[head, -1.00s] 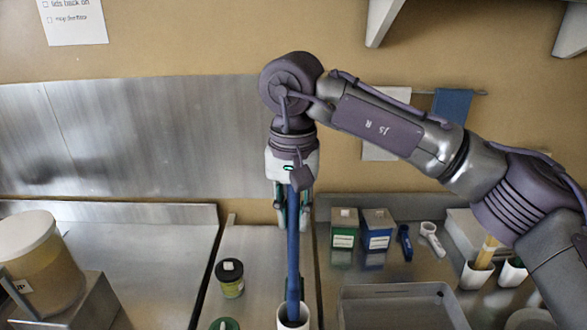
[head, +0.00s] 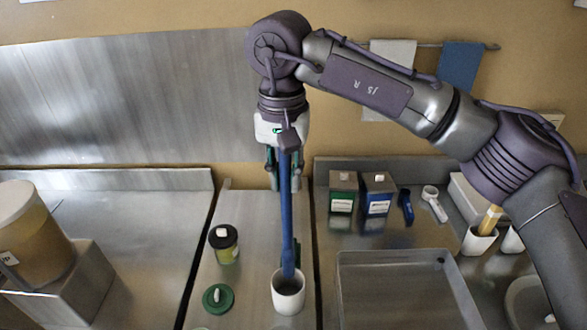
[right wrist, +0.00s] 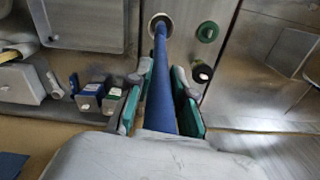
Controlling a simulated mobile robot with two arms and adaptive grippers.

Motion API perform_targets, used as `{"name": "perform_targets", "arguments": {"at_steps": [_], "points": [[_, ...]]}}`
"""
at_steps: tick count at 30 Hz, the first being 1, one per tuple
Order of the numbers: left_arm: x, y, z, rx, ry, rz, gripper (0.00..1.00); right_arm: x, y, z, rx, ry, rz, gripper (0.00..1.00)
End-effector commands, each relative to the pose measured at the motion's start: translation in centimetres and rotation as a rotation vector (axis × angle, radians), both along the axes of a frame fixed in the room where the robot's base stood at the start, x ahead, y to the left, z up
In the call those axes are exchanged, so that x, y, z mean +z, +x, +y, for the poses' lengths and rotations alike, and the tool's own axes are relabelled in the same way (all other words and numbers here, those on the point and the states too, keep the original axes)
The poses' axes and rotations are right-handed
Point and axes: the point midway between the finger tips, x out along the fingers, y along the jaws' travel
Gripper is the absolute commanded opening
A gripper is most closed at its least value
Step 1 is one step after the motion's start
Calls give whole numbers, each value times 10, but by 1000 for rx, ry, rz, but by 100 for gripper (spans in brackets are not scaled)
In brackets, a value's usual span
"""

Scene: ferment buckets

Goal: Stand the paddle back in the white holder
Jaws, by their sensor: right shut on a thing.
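The long blue paddle (head: 287,215) hangs nearly upright from my right gripper (head: 284,185), which is shut on its upper part. Its lower end is at the mouth of a round white holder (head: 288,301), seemingly just within the rim; I cannot tell how deep. In the right wrist view the paddle (right wrist: 161,85) runs away from between the fingers (right wrist: 158,100), and its far end overlaps the holder's ring-shaped mouth (right wrist: 153,19). My left gripper is not in view.
Green (head: 342,192) and blue (head: 378,193) boxes stand behind the tub. A large tan bucket (head: 30,235) is far left.

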Motion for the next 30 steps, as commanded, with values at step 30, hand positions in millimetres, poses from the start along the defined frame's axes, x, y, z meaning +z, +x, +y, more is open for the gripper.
{"name": "perform_targets", "arguments": {"at_steps": [30], "points": [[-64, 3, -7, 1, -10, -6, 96, -85, 0, 1, 1, 0, -1, 0]]}}
